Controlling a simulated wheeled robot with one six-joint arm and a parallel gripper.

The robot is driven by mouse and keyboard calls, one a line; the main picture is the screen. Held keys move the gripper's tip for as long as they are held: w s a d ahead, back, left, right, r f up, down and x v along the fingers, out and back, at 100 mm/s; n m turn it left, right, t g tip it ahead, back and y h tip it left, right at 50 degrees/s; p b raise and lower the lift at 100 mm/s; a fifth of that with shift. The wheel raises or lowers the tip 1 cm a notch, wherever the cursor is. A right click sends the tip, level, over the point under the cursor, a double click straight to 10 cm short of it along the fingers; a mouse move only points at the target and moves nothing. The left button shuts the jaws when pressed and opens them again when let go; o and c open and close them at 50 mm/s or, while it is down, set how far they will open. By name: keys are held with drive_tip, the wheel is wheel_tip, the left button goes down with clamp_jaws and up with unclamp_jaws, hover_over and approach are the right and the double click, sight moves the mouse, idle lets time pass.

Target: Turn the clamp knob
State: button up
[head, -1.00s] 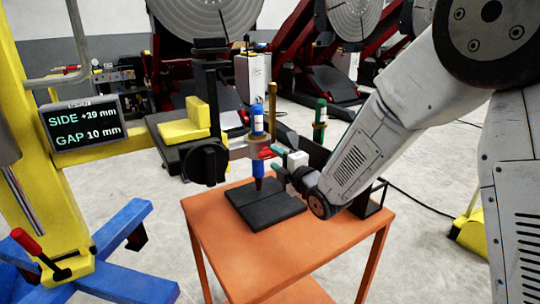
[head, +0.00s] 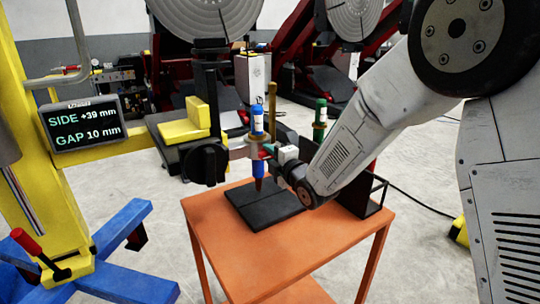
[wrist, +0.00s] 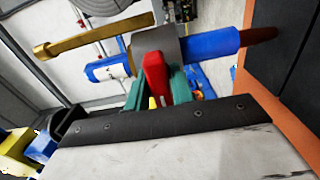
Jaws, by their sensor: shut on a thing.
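The red clamp knob (wrist: 154,76) shows in the wrist view between the green fingers of my gripper (wrist: 158,88). The gripper is shut on it. In the head view my gripper (head: 270,153) is at the clamp beside the blue torch, and its fingers mostly hide the knob. The torch (head: 257,121) stands upright in the grey clamp (head: 238,150), its brown tip over a dark plate (head: 262,208). The torch's blue body (wrist: 212,45) also shows in the wrist view. The display (head: 82,123) reads SIDE +39 mm, GAP 10 mm.
A brass rod (head: 272,100) rises close behind the torch. A large black knob (head: 206,162) is left of the clamp. A green-topped torch (head: 320,112) stands in a black rack (head: 372,198) on the orange table (head: 215,235). A yellow post (head: 35,160) stands left.

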drive_tip(key=shift+m, duration=0.3)
drive_tip(key=m, duration=0.6)
drive_tip(key=shift+m, duration=0.3)
drive_tip(key=m, duration=1.1)
drive_tip(key=shift+m, duration=2.9)
drive_tip(key=o, duration=0.9)
drive_tip(key=shift+c, duration=0.2)
